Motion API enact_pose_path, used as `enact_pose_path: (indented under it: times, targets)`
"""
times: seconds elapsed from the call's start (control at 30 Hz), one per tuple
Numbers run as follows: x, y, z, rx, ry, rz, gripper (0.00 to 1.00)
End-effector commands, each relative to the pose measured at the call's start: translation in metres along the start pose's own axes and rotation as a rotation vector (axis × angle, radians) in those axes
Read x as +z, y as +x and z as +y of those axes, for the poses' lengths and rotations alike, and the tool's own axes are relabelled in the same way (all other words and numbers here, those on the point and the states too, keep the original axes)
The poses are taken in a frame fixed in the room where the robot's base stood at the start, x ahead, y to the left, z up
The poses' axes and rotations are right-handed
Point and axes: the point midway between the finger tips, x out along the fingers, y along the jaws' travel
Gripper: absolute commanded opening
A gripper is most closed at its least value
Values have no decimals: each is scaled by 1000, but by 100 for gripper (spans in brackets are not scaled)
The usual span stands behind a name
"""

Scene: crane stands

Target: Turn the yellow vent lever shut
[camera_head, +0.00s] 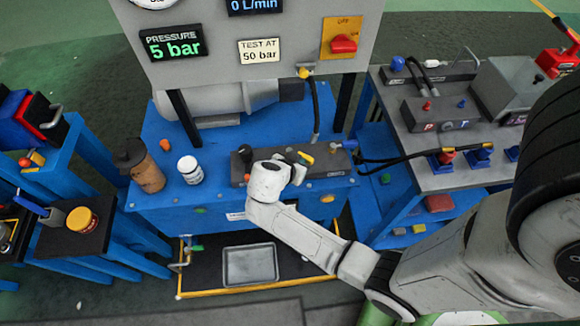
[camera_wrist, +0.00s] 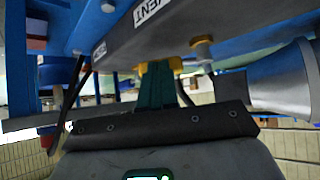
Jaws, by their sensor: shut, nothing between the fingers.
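The yellow vent lever (camera_head: 307,158) is on the grey block on the blue bench, right beside my gripper (camera_head: 294,157). In the wrist view, yellow parts of the lever (camera_wrist: 176,64) show on both sides of the tips of my gripper (camera_wrist: 156,66), below the VENT label (camera_wrist: 152,11). The green fingers are together and appear to be at the lever, with nothing held between them. The fingers hide the lever's middle. I cannot tell whether they touch it or its exact angle.
A brass fitting (camera_wrist: 202,50) is close to the right of the fingers in the wrist view. A black knob (camera_head: 245,152) stands left of my gripper. A brown bottle (camera_head: 142,166) and white jar (camera_head: 190,170) stand farther left. The pressure display (camera_head: 172,45) reads 5 bar.

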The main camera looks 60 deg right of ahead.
Motion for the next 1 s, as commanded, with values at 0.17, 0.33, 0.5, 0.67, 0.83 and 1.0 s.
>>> enact_pose_path:
  times: [0.17, 0.33, 0.5, 0.67, 0.83, 1.0]
  targets:
    - [-6, 9, 9, -122, -112, -1, 0]
    - [-13, 16, 12, -238, -214, -1, 0]
    - [-19, 22, 14, -341, -306, -1, 0]
    - [-24, 27, 14, -418, -374, -1, 0]
    - [-27, 31, 14, -416, -374, -2, 0]
    - [-28, 34, 14, -415, -374, -3, 0]
